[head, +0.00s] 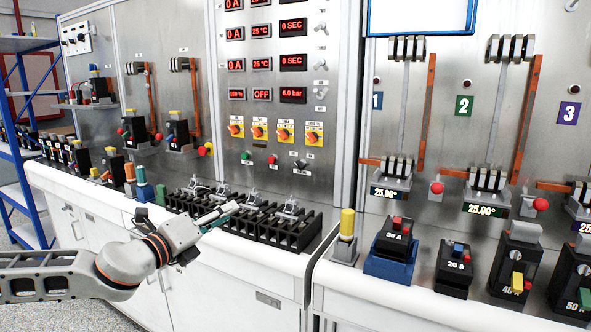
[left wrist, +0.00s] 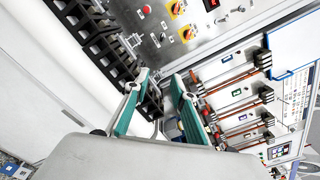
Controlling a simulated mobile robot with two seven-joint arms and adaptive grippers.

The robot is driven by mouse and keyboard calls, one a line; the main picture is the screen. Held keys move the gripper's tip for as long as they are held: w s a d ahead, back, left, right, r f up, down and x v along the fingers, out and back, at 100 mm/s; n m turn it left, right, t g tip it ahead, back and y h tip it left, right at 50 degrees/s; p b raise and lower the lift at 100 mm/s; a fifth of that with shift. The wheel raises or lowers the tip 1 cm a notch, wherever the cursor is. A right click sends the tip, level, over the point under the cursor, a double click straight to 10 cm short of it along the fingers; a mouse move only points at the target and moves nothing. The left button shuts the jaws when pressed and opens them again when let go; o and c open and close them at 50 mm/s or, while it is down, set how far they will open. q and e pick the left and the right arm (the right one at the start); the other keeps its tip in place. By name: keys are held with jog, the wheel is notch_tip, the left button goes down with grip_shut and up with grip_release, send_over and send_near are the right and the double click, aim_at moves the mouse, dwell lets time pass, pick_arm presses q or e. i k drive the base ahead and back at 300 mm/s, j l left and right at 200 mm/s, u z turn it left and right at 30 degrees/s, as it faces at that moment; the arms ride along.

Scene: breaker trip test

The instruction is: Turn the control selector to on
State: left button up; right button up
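Several rotary selectors with orange knobs on yellow plates sit in a row on the middle steel panel; the rightmost one (head: 313,134) shows clearly. Below them are a green button (head: 247,156), a red button (head: 271,159) and a small dark knob (head: 300,164). The labels are too small to read, so I cannot tell which is the control selector. My left gripper (head: 232,208) is below and in front of this row, above the bench, apart from the panel. In the left wrist view its two teal fingers (left wrist: 157,88) are spread with nothing held between them. My right gripper is out of view.
Black breaker blocks (head: 285,232) stand on the white bench just beyond my left gripper. A yellow-capped post (head: 347,225) and a blue-based breaker (head: 392,248) stand to the right. A blue shelf rack (head: 22,150) is at far left.

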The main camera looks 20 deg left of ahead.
aim_at(300, 164)
jog(key=i+l, duration=0.1)
jog(key=i, duration=0.9)
